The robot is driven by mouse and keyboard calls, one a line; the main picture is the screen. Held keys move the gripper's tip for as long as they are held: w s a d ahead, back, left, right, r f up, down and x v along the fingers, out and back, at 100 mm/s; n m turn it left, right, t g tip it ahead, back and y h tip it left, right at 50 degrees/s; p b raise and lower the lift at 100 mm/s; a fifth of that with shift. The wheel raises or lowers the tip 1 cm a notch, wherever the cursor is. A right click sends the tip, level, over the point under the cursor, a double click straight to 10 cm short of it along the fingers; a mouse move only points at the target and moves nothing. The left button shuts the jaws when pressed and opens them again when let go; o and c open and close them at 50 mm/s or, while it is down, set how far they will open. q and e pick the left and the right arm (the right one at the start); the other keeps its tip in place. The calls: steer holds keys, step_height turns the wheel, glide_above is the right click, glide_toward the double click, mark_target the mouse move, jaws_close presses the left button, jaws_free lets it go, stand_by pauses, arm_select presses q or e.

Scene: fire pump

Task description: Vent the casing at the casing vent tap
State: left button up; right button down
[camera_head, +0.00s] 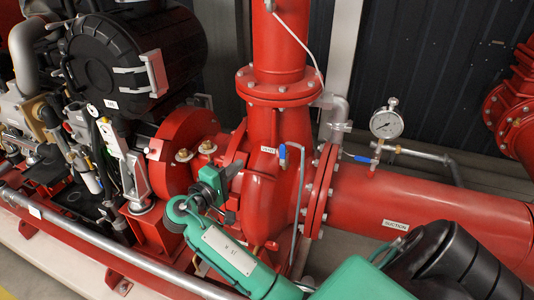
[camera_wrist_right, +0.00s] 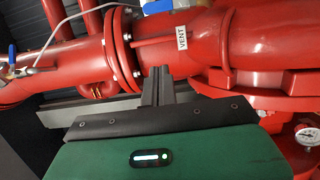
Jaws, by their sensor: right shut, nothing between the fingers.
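The casing vent tap has a blue handle (camera_head: 282,152) beside a white VENT label (camera_head: 267,150) on the red pump casing (camera_head: 266,195). A thin grey pipe runs down from it. In the right wrist view the VENT label (camera_wrist_right: 181,37) is beyond the fingers, and a blue part (camera_wrist_right: 158,5) is cut by the top edge. My right gripper (camera_head: 233,168) is left of the tap, apart from it. Its fingers (camera_wrist_right: 158,75) are shut and empty, pointing toward the casing. My left gripper is not in view.
A pressure gauge (camera_head: 386,122) and another blue lever (camera_head: 364,159) sit above the red suction pipe (camera_head: 420,200). A red vertical pipe (camera_head: 280,40) rises behind the tap. The black engine (camera_head: 110,60) fills the left. Flange bolts surround the casing.

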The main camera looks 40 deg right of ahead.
mark_target(282, 155)
steer(key=shift+d, duration=0.1)
steer(key=s+d+p, duration=0.1)
steer(key=d+p, duration=0.4)
steer(key=d, duration=0.6)
steer(key=shift+d, duration=0.2)
steer(key=shift+s+f, duration=0.1)
steer(key=shift+s, duration=0.05)
